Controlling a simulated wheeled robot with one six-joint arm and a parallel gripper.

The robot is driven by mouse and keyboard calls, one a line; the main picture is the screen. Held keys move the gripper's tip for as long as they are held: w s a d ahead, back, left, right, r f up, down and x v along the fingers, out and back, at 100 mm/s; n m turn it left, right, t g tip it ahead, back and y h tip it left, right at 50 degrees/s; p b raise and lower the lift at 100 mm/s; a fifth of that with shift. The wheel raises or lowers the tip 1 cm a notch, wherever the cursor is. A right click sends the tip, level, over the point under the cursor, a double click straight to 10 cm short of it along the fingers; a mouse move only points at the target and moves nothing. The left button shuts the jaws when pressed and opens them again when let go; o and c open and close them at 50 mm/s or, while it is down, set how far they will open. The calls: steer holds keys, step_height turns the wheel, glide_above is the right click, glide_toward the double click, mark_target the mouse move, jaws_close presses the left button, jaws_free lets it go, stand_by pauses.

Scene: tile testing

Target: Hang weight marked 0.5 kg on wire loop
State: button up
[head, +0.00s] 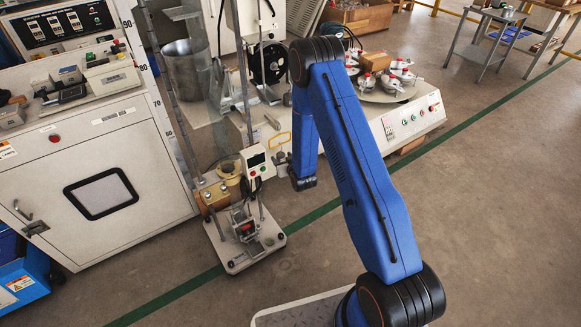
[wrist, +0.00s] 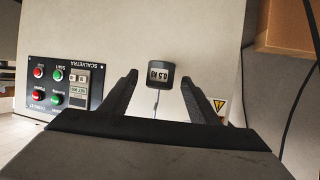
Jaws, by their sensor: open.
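In the wrist view the black weight (wrist: 161,74), with a pale label reading 0.5 kg upside down, shows in the gap between the fingers of my gripper (wrist: 158,80). The fingers are open, with clear space on both sides of the weight, and I see no contact. In the head view my blue arm (head: 350,150) reaches over the work area; the gripper and weight cannot be made out there. I cannot identify the wire loop for certain.
A test stand (head: 240,262) with a small display (head: 256,160) stands left of my arm. A white machine (head: 422,118) with a round table lies behind it. A large cabinet (head: 98,180) fills the left. A panel with buttons (wrist: 58,88) shows in the wrist view.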

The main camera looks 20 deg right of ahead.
steer(key=v, duration=1.5)
steer(key=s+d+r+g, duration=0.1)
steer(key=s+r, duration=0.2)
steer(key=r, duration=0.5)
steer(key=s+d+r+g+h, duration=0.1)
steer(key=s+r+g, duration=0.1)
steer(key=r, duration=0.7)
steer(key=s+d+r+g, duration=0.1)
steer(key=s+r, duration=0.2)
steer(key=r, duration=0.5)
steer(key=s+r+g, duration=0.1)
steer(key=s+r, duration=0.4)
steer(key=s, duration=0.6)
steer(key=s+d+r+m+g, duration=0.1)
steer(key=s+r, duration=0.3)
steer(key=s, duration=0.6)
steer(key=s+d+r+g, duration=0.1)
steer(key=s+r, duration=0.4)
steer(key=s, duration=0.6)
steer(key=shift+s+r+g+h, duration=0.3)
steer(key=shift+g, duration=0.5)
